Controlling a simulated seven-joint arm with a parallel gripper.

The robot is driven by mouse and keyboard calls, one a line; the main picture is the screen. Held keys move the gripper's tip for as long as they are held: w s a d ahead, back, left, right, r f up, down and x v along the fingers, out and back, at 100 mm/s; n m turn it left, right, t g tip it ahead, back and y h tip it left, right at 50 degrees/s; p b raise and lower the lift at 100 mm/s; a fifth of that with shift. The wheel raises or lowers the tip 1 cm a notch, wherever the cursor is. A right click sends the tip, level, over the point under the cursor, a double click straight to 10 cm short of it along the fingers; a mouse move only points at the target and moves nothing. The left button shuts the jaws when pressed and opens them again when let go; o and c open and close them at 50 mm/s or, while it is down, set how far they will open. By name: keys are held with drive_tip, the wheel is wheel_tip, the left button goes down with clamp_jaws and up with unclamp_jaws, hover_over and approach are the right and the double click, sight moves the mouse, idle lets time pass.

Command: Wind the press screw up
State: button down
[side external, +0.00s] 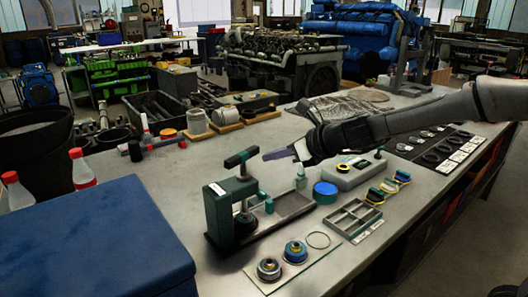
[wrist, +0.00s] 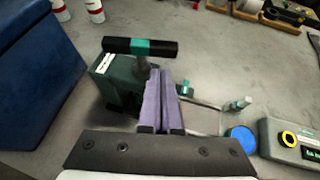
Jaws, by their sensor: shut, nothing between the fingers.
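The press (side external: 226,212) is a small dark green frame with a white label, standing on the bench. Its screw carries a black cross-handle (side external: 241,158) with a teal band at the middle, on top of the frame. My gripper (side external: 270,155) is shut and empty, its purple fingers pointing at the handle from the right side, close to it. In the wrist view the handle (wrist: 112,44) lies just beyond the fingertips (wrist: 160,72), and the fingers hide part of the screw and frame. I cannot tell whether the fingertips touch the screw.
A blue round lid (side external: 326,190), a grey device with a yellow ring (side external: 352,172) and a divided grey tray (side external: 350,220) stand right of the press. Ringed parts (side external: 295,251) lie on a mat in front. A large blue box (side external: 95,240) stands at left.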

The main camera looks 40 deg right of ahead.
sight(258, 147)
drive_tip(key=shift+w+a, duration=0.2)
drive_tip(key=shift+w, duration=0.5)
drive_tip(key=shift+w+a, duration=0.15)
drive_tip(key=shift+w, duration=0.55)
drive_tip(key=shift+w+d+n+y, duration=0.2)
drive_tip(key=shift+n+y, duration=0.4)
drive_tip(key=shift+y, duration=0.1)
drive_tip(key=shift+w+d+n+g+y, duration=0.2)
drive_tip(key=shift+w+n+g+y, duration=0.1)
drive_tip(key=shift+n+y, duration=0.25)
drive_tip(key=shift+w+d+n+g+y, duration=0.2)
drive_tip(key=shift+n+g+y, duration=0.1)
drive_tip(key=shift+n+y, duration=0.2)
drive_tip(key=n+y, duration=0.1)
drive_tip(key=w+n+g+y, duration=0.1)
drive_tip(key=n+g+y, duration=0.1)
drive_tip(key=shift+w+d+f+n, duration=0.1)
drive_tip(key=shift+w+d+n, duration=0.05)
drive_tip(key=shift+w+n, duration=0.2)
drive_tip(key=n+g, duration=0.1)
drive_tip(key=w+n+g+y, duration=0.1)
drive_tip(key=n+g, duration=0.1)
drive_tip(key=w+n+g+y, duration=0.1)
drive_tip(key=n+g, duration=0.1)
drive_tip(key=shift+w+a+y, duration=0.1)
drive_tip(key=shift+a+y, duration=0.15)
drive_tip(key=shift+w+a, duration=0.25)
drive_tip(key=shift+w, duration=0.1)
drive_tip(key=shift+w+a, duration=0.15)
